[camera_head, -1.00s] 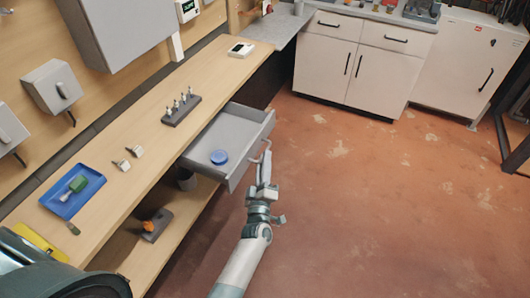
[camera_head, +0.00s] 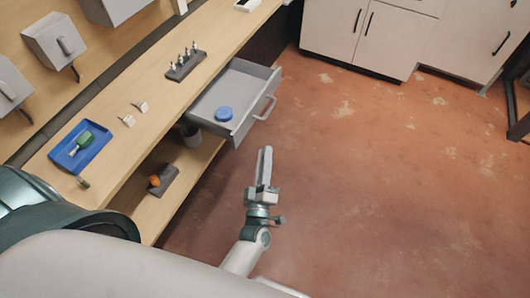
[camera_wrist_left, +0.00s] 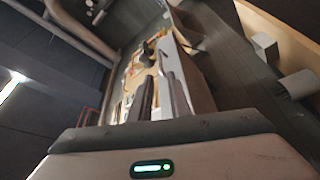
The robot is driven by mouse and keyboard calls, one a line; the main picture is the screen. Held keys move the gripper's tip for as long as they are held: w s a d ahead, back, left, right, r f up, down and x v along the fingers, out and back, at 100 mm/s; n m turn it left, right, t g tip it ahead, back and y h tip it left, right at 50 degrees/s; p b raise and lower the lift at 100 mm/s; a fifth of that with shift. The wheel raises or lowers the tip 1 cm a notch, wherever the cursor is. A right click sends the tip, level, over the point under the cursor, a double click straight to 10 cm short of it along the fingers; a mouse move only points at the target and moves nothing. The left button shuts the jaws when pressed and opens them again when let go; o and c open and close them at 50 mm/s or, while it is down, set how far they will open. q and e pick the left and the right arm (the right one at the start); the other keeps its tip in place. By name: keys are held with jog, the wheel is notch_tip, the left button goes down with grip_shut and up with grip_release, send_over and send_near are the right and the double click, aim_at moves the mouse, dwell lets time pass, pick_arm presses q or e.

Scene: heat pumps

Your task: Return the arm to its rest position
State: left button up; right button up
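My left gripper (camera_head: 265,172) is out over the bare floor, in front of the drawer and clear of its handle (camera_head: 266,108). Its fingers are close together with a narrow gap between them, and nothing is held. In the left wrist view the two fingers (camera_wrist_left: 159,98) show side by side, slightly apart. The grey drawer (camera_head: 246,82) under the workbench is pulled open. A blue round object (camera_head: 223,114) lies inside it. My right gripper is not in view.
The wooden workbench (camera_head: 140,88) runs along the left, with a blue tray (camera_head: 66,151) and a rack of small fittings (camera_head: 186,66). An orange-topped part (camera_head: 155,181) sits on the lower shelf. White cabinets (camera_head: 372,38) stand at the back. The floor to the right is clear.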

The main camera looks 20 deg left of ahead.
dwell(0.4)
pick_arm(q)
jog(key=s+d+f+m+g+h, duration=0.1)
jog(key=s+f+m+g+h, duration=0.25)
jog(key=f, duration=0.75)
jog(key=s+d+f+m+g+h, duration=0.1)
jog(key=s+d+f+m+g, duration=0.2)
jog(key=s+f, duration=0.5)
jog(key=s+f+m+g+h, duration=0.2)
jog(key=f+m+g, duration=0.15)
jog(key=f, duration=0.95)
jog(key=s+a+f+m+g, duration=0.2)
jog(key=s+f, duration=0.3)
jog(key=s, duration=0.5)
jog(key=s+a+f+m+g+y, duration=0.1)
jog(key=s+a+f+g, duration=0.3)
jog(key=s, duration=0.7)
jog(key=s+a+f+m+g, duration=0.2)
jog(key=s+a+f+m, duration=0.2)
jog(key=s+f, duration=0.3)
jog(key=s, duration=0.3)
jog(key=shift+s+a+g, duration=0.35)
jog(key=shift+a+g, duration=0.05)
jog(key=shift+w+d+f, duration=0.1)
